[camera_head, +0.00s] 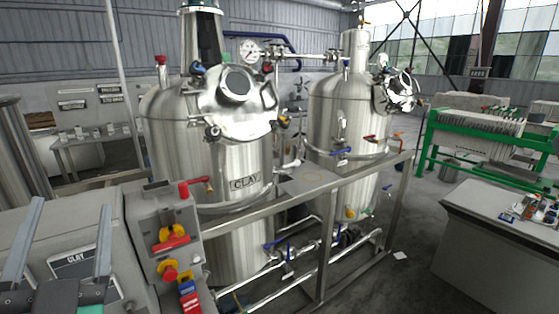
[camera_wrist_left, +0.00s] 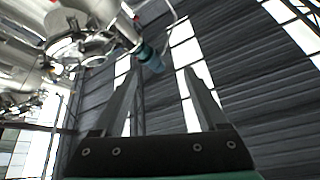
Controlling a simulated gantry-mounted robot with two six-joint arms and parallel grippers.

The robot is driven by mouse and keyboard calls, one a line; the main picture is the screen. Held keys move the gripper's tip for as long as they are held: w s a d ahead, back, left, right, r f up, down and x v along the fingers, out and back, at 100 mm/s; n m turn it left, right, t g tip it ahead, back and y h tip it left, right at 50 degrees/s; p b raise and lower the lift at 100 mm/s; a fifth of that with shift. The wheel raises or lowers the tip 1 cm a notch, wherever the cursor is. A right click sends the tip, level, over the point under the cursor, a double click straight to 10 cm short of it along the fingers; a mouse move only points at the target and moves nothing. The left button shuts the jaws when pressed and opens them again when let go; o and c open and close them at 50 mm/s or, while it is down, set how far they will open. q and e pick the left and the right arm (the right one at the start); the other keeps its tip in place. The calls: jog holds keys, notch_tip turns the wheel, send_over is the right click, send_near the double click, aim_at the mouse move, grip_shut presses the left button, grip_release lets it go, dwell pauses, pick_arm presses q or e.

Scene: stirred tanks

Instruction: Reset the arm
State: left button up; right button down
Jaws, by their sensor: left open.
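My left gripper (camera_head: 72,204) is at the lower left of the head view, its two long grey fingers pointing up and spread apart. It is open with nothing between the fingers. In the left wrist view the open fingers (camera_wrist_left: 161,72) stand against the dark ribbed wall and bright windows. Of my left arm, little shows beyond the gripper. My right gripper is in neither view.
A steel tank labelled CLAY (camera_head: 240,145) stands right of my gripper, with a second tank (camera_head: 340,110) behind it. A control box (camera_head: 160,225) with red and yellow knobs is close by. Shiny metal fittings (camera_wrist_left: 85,40) fill the wrist view's upper left.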

pick_arm(q)
jog(key=s+d+r+t+h, duration=0.7)
jog(key=s+d+r+h, duration=0.1)
jog(key=r+h, duration=0.35)
notch_tip(320, 180, up, 35)
jog(key=p, duration=3.5)
jog(key=shift+d+g+h, duration=0.3)
jog(key=shift+d+h, duration=0.05)
jog(key=shift+d, duration=0.05)
dwell(1.5)
